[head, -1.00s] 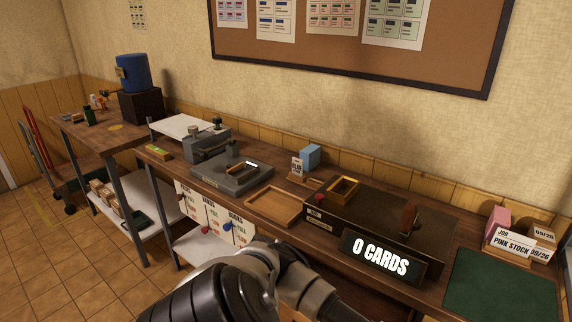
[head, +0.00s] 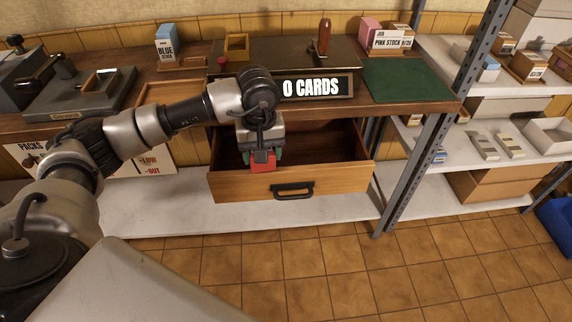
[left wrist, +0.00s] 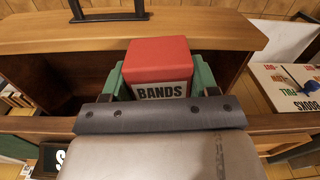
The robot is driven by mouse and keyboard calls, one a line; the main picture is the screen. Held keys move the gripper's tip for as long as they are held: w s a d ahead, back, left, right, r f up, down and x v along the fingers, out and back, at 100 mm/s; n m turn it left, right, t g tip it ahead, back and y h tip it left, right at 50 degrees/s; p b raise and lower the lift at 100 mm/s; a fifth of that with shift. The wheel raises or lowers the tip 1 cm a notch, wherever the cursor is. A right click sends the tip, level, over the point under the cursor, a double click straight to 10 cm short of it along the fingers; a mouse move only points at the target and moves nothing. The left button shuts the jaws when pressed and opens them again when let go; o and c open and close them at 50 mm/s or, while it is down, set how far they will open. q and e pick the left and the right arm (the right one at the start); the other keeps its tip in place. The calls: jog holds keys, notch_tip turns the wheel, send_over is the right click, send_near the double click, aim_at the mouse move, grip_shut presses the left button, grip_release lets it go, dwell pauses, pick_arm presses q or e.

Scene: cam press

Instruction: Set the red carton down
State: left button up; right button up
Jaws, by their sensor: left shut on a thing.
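The red carton (head: 262,161) is small and has a white label reading BANDS, which shows in the left wrist view (left wrist: 158,62). My left gripper (head: 262,154) is shut on it, with a green finger at each side of the carton. The gripper points down into the open wooden drawer (head: 330,182) under the bench. The carton is inside the drawer's outline, close behind its front panel. I cannot tell whether its underside touches the drawer floor. My right gripper is not in view.
The drawer's black handle (head: 292,190) faces the front. The 0 CARDS sign (head: 312,88) and bench top (head: 120,62) are above and behind. A green mat (head: 405,80) lies to the right. A grey shelf post (head: 440,120) stands right of the drawer. Much of the drawer interior looks empty.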

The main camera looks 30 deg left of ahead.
pick_arm(q)
jog(key=w+a+f+n, duration=0.1)
jog(key=f, duration=0.1)
jog(key=w+a+f+n, duration=0.1)
jog(key=a+f, duration=0.1)
jog(key=w+a+f+n, duration=0.1)
jog(key=f, duration=0.1)
jog(key=shift+w+a+f, duration=0.15)
jog(key=shift+a, duration=0.15)
notch_tip(320, 180, down, 4)
jog(key=shift+f, duration=0.3)
jog(key=shift+f, duration=0.15)
jog(key=o, duration=1)
